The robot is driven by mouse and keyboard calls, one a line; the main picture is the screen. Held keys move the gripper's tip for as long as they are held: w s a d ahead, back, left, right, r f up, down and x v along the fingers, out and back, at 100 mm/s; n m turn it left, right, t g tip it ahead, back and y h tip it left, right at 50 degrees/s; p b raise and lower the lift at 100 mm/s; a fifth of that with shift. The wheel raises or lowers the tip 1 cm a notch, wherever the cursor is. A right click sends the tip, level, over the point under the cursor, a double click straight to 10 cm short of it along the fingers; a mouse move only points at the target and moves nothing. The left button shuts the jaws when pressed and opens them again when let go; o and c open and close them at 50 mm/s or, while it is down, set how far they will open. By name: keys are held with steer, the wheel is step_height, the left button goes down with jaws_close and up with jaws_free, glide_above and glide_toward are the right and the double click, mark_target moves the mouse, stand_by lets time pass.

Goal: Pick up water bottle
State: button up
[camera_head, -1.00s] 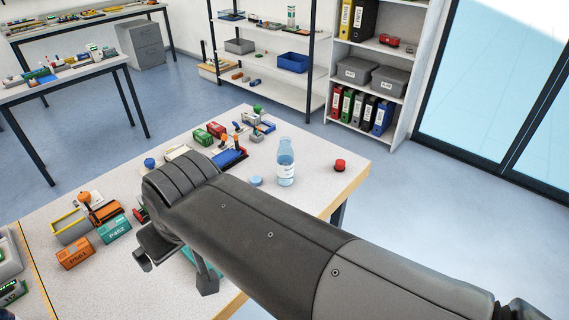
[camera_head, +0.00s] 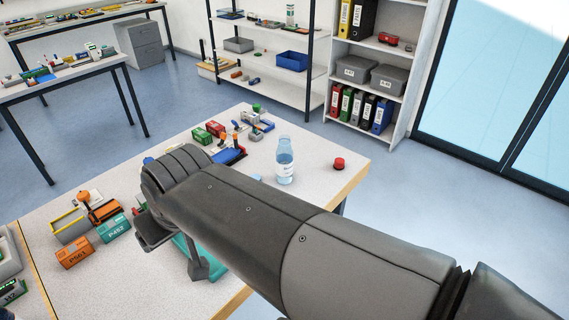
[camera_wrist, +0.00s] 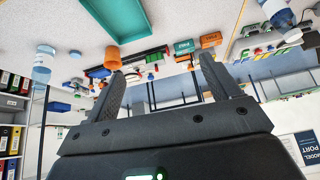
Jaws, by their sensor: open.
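The water bottle (camera_head: 285,163) is clear with a pale blue tint and a white label. It stands upright on the near table, right of my arm and toward the far right corner. It also shows in the wrist view (camera_wrist: 42,66), at the left edge, where the picture is upside down. My gripper (camera_head: 175,254) is over the table to the left of the bottle, partly hidden by my forearm. In the wrist view my gripper (camera_wrist: 164,80) has its two fingers wide apart with nothing held between them, and the bottle is well outside them.
A red round piece (camera_head: 338,163) lies right of the bottle. Toy containers and vehicles, including a teal container (camera_head: 113,228) and an orange one (camera_head: 75,252), crowd the left side. A teal tray (camera_wrist: 118,32) and an orange cup (camera_wrist: 112,57) are near the gripper.

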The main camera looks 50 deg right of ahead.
steer(key=w+d+f+m+t+h, duration=0.25)
steer(key=w+d+f, duration=0.25)
steer(key=w+d, duration=0.5)
steer(key=w+d+f+m+t+h, duration=0.15)
steer(key=w+d+f+m, duration=0.25)
steer(key=w+d, duration=0.65)
steer(key=m+t+h, duration=0.1)
steer(key=m+h, duration=0.2)
steer(key=h, duration=0.6)
glide_toward(285, 155)
steer(key=w+d+f, duration=0.1)
steer(key=f, duration=0.1)
steer(key=w+d+f, duration=0.1)
steer(key=w+f, duration=0.1)
steer(key=shift+d, duration=0.2)
steer(key=shift+d+h, duration=0.2)
steer(key=shift+h, duration=0.1)
steer(key=x, duration=1)
steer(key=shift+w+d, duration=0.1)
steer(key=shift+d, duration=0.05)
steer(key=shift+c, duration=0.5)
